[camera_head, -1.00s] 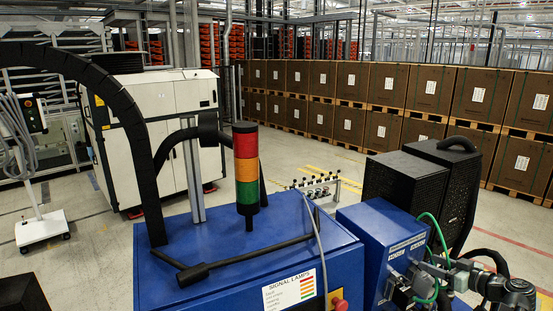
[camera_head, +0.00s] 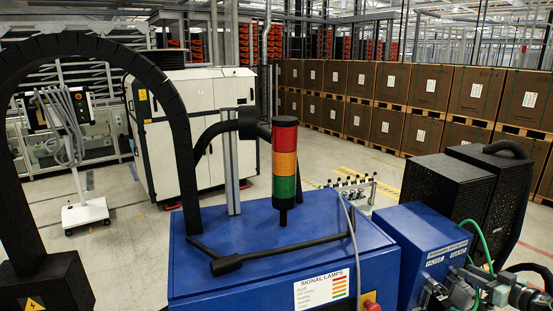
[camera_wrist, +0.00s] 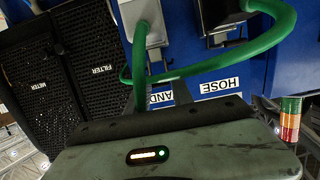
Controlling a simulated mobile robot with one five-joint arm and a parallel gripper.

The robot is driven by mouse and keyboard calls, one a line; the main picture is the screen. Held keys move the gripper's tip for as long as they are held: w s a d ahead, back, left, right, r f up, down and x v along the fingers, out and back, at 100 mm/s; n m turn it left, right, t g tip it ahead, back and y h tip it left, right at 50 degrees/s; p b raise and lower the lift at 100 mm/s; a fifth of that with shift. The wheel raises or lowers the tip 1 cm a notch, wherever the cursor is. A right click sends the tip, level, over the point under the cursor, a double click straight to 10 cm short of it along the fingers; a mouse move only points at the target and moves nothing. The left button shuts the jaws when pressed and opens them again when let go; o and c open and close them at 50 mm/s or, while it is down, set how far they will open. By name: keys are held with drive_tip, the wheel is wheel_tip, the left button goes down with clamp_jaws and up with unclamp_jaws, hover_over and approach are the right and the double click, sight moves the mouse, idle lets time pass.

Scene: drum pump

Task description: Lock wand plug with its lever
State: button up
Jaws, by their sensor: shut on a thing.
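The grey wand plug (camera_wrist: 146,36) shows at the top of the wrist view, beside the partly covered WAND label (camera_wrist: 160,99). A green cable (camera_wrist: 240,56) loops past it. A second, dark connector (camera_wrist: 222,30) is to its right, on the HOSE side. My gripper (camera_wrist: 180,90) is shut at the panel of the blue box, over the WAND label. What its tips grip is hidden by its own body, and I cannot make out the lever. In the head view, my gripper (camera_head: 435,295) is at the bottom right, in front of the blue box (camera_head: 425,240).
A blue cabinet (camera_head: 190,265) with a red-orange-green signal lamp (camera_head: 285,160) stands left of the blue box. Black mesh housings (camera_head: 450,185) stand behind the box. Open floor and stacked brown crates (camera_head: 430,85) are farther back.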

drive_tip(key=shift+s+f+t+b, duration=0.3)
drive_tip(key=shift+t+b, duration=0.4)
drive_tip(key=shift+b, duration=0.7)
drive_tip(key=shift+w+r, duration=0.1)
drive_tip(key=shift+f+b, duration=0.25)
drive_tip(key=shift+b, duration=0.4)
drive_tip(key=shift+y, duration=0.3)
drive_tip(key=shift+s+d+f+t+b, duration=0.1)
drive_tip(key=shift+s+f+t+b, duration=0.15)
drive_tip(key=shift+t+b, duration=1.05)
drive_tip(key=shift+r+g+b, duration=0.1)
drive_tip(key=shift+g+b, duration=0.3)
drive_tip(key=o, duration=1)
drive_tip(key=shift+c, duration=0.2)
